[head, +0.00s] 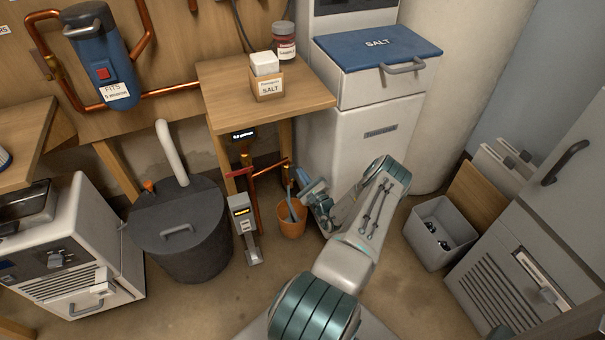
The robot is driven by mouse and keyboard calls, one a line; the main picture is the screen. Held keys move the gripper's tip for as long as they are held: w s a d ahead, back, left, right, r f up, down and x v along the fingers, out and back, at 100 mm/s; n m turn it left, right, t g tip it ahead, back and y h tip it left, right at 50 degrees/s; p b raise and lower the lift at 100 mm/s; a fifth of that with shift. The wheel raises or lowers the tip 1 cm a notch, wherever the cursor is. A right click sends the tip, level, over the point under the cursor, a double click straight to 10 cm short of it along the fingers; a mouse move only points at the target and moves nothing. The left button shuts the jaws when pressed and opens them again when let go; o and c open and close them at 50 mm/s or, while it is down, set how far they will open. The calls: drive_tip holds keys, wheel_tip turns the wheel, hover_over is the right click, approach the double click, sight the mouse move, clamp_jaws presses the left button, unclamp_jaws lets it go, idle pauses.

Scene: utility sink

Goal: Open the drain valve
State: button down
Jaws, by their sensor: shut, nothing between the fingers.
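Copper pipework with a red lever (270,167) stands below the small wooden table. A small orange bucket (292,226) sits on the floor under it. A thin pipe end with a brass-coloured fitting (287,176) comes down above the bucket; it may be the drain valve, but it is too small to be sure. My gripper (299,192) is shut and empty, at the bucket's upper right, close to this fitting. I cannot tell whether it touches the fitting. A blue-grey piece shows over the bucket's mouth. My wrist hides part of this area.
A dark lidded tank (181,233) and a grey box with a lit display (243,227) stand left of the bucket. The white cabinet with the blue salt lid (378,45) stands behind my arm. A grey bin (440,236) is at the right. Some floor is clear in front.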

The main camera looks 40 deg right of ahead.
drive_tip(key=p+v, duration=0.1)
drive_tip(key=v, duration=1.2)
drive_tip(key=shift+s, duration=0.2)
